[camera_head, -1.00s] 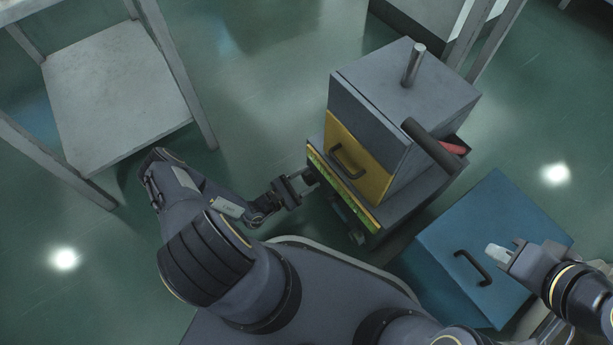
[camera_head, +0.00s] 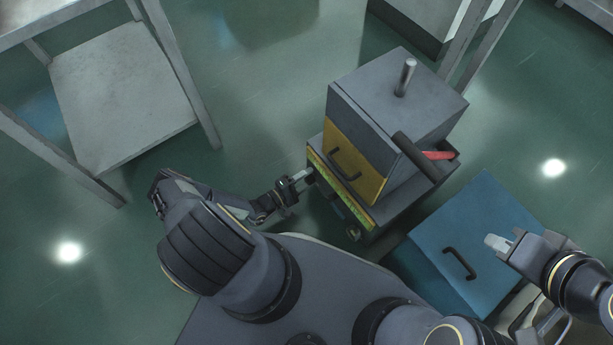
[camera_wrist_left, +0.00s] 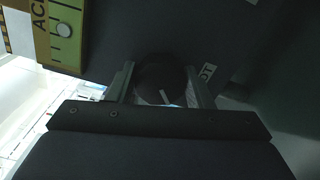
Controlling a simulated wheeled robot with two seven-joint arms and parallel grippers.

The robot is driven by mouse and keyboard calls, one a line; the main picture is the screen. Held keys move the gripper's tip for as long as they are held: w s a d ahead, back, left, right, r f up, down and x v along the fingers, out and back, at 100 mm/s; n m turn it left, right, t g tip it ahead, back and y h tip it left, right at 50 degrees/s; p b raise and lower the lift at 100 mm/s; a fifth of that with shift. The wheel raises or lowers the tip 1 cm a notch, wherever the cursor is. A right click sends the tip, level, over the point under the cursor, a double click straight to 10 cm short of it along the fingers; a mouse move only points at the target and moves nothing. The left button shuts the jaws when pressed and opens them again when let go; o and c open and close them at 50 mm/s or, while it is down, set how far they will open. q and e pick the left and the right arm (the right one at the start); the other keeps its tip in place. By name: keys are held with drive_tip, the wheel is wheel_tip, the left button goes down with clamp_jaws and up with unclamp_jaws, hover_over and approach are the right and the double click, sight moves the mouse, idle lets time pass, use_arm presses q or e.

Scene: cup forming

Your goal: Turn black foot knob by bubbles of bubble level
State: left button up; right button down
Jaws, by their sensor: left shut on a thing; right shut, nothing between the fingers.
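The cup forming machine (camera_head: 385,105) is a grey box with a yellow front panel (camera_head: 352,160). A yellow-green strip with the bubble level runs along its lower front edge (camera_head: 338,188). In the left wrist view, the bubble level (camera_wrist_left: 64,30) shows a pale round bubble against green at upper left. The black foot knob (camera_wrist_left: 158,72) sits between the fingers of my left gripper (camera_wrist_left: 160,90), which is shut on it. In the head view, my left gripper (camera_head: 302,178) is at the machine's lower left corner, and the knob is hard to make out. My right gripper (camera_head: 497,243) is shut and empty.
A blue box (camera_head: 480,215) with a black handle stands right of the machine, below my right gripper. A grey shelf table (camera_head: 120,90) stands at upper left. A red part (camera_head: 437,155) shows on the machine's right side. Green floor is open between table and machine.

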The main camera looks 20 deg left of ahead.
use_arm(q)
drive_tip(key=shift+m, duration=0.6)
drive_tip(key=o, duration=1)
drive_tip(key=p+v, duration=0.2)
drive_tip(key=v, duration=0.6)
drive_tip(key=shift+w, duration=0.1)
